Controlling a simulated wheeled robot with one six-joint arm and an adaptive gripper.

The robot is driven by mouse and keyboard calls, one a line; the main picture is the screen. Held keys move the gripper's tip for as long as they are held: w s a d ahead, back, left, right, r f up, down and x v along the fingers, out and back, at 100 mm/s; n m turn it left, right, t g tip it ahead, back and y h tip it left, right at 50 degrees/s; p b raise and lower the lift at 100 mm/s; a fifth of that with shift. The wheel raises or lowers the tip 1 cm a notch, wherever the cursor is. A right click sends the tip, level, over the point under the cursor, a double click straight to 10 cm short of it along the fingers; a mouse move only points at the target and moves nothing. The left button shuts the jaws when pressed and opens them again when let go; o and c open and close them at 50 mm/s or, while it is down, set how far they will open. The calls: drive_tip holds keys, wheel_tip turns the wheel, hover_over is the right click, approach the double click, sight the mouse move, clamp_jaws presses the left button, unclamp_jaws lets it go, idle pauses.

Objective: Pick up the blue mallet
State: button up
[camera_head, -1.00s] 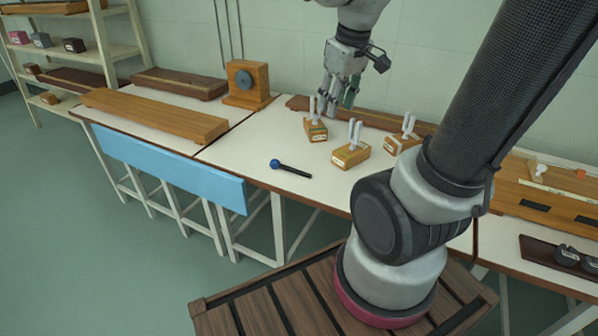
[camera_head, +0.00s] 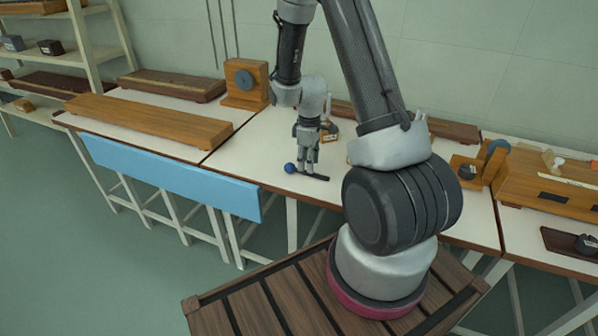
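The blue mallet lies on the white bench top near its front edge. Its round blue head (camera_head: 290,168) points left and its thin dark handle (camera_head: 322,178) runs right. My gripper (camera_head: 308,169) points down at the handle, just right of the head. The fingers hide part of the handle near the head. I cannot tell whether they touch the handle or have closed on it. The mallet appears to rest on the bench.
A wooden block with white prongs (camera_head: 329,136) stands behind my gripper, partly hidden. A wooden stand with a dark disc (camera_head: 246,82) is at the back left. A long wooden beam (camera_head: 150,121) lies left. A blue panel (camera_head: 170,179) hangs along the left bench's front.

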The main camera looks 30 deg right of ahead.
wheel_tip(320, 180, down, 4)
drive_tip(key=shift+d+r, duration=0.1)
drive_tip(key=shift+d, duration=0.05)
clamp_jaws()
drive_tip(key=shift+w, duration=0.1)
